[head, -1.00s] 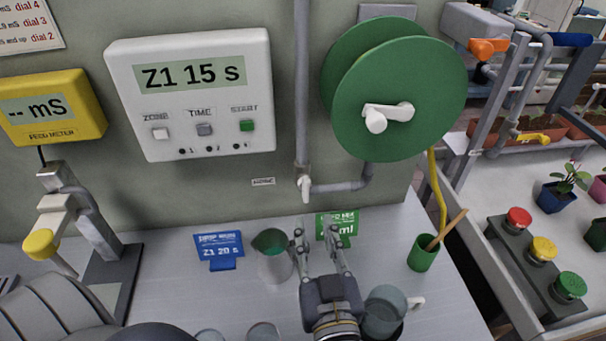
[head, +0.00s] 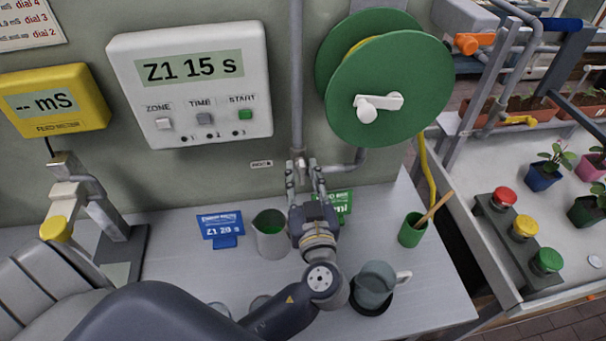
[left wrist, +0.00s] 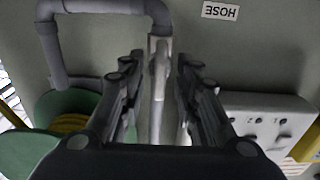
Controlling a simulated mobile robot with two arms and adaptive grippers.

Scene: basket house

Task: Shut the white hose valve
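The white hose valve (head: 299,170) sits on the grey wall pipe beside a small HOSE label (head: 261,164). My left gripper (head: 303,167) reaches up to it, and its fingers partly hide it in the head view. In the left wrist view the valve's pale lever (left wrist: 160,78) lies between the two spread fingers of the left gripper (left wrist: 160,68). Gaps show on both sides of the lever, so the fingers are open and not closed on it. My right gripper is not in view.
A green hose reel (head: 390,85) hangs on the wall above right. On the bench stand a jug with green contents (head: 271,242), a blue card (head: 221,226), a green cup (head: 411,232) and a grey jug (head: 374,285). The controller (head: 190,80) reads "Z1 15 s".

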